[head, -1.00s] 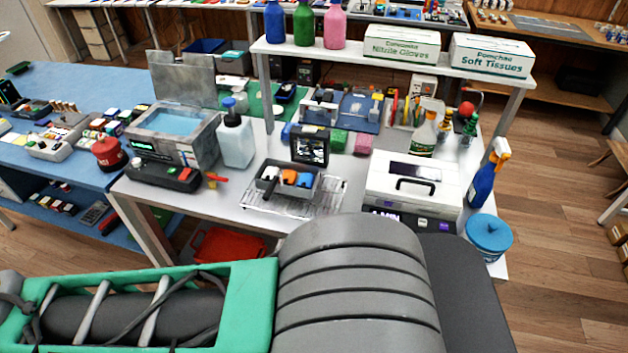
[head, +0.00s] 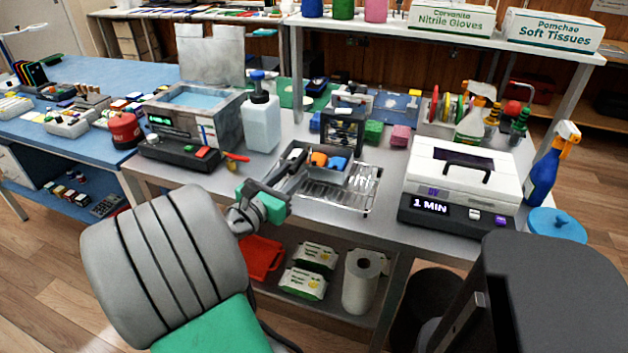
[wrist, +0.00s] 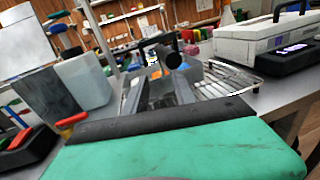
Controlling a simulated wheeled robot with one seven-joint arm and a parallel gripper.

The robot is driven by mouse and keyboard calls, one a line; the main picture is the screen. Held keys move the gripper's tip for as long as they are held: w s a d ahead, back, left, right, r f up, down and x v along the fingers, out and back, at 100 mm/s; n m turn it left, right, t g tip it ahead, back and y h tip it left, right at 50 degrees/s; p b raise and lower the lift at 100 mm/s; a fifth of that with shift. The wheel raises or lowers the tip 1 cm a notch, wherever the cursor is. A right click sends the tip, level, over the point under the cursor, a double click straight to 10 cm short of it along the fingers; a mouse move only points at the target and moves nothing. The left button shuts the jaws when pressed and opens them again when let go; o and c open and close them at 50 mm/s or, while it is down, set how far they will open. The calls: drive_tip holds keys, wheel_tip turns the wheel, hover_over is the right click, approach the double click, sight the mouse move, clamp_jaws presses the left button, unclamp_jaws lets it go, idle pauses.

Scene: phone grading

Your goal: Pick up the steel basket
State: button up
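The steel basket (head: 352,188) is a shallow, shiny wire tray on the grey workbench. A grey bin (head: 330,174) with orange and blue items overlaps its back left part. In the wrist view the basket's wires (wrist: 222,82) show ahead and to the right. My gripper (head: 292,170) reaches over the bench's front edge, at the basket's left side. Its fingers (wrist: 155,90) look apart in the wrist view, with nothing clearly held between them. Whether they touch the basket or bin cannot be told.
A white case on a black unit reading "1 MIN" (head: 462,190) stands right of the basket. A white bottle (head: 262,122) and a black unit with red switch (head: 180,152) stand left. A small black-framed device (head: 343,130) is behind. The lower shelf holds a paper roll (head: 361,280).

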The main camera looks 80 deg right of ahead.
sight(310, 159)
drive_tip(key=b+x, duration=0.1)
drive_tip(key=x, duration=0.7)
drive_tip(key=shift+s+a+r, duration=0.1)
drive_tip(key=shift+s+r, duration=0.1)
clamp_jaws()
idle(1.0)
